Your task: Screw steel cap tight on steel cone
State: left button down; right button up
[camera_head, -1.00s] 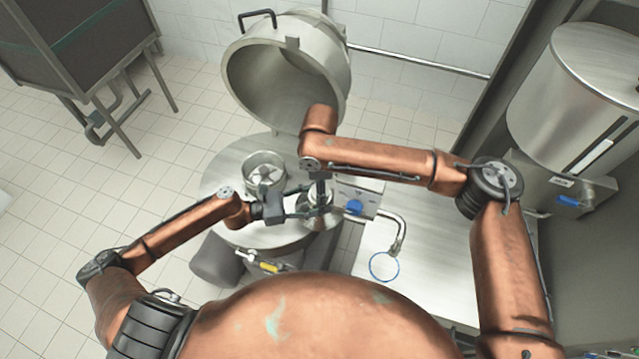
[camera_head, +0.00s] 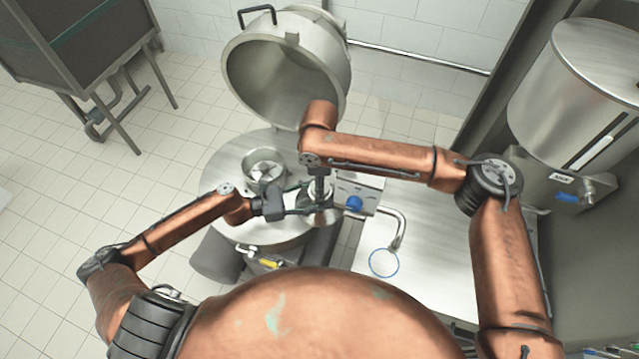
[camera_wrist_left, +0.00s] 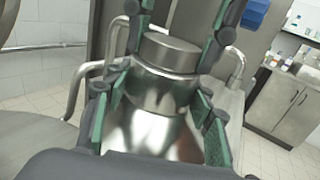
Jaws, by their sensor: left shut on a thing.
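The steel cone (camera_wrist_left: 150,138) stands upright in the left wrist view, with a bright flared body and a narrower neck. The steel cap (camera_wrist_left: 172,50) sits upright on top of it; how tight it is cannot be seen. My left gripper (camera_wrist_left: 158,125) has its green-padded fingers on both sides of the cone and is shut on it. In the head view my left gripper (camera_head: 290,209) reaches the cone (camera_head: 320,216) from the left. My right gripper (camera_wrist_left: 180,28) comes from above, its fingers apart on either side of the cap, with a gap showing at the right.
A round steel machine top (camera_head: 222,165) lies below my left arm, with a small open steel cylinder (camera_head: 264,166) on it. A large lid (camera_head: 285,75) stands open behind. A control box with a blue knob (camera_head: 354,203) and a bent pipe (camera_head: 398,232) are close to the right.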

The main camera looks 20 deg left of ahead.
jog(key=shift+m, duration=0.5)
jog(key=o, duration=1.3)
jog(key=shift+o, duration=0.2)
notch_tip(320, 180, up, 12)
jog(key=shift+w+a, duration=0.1)
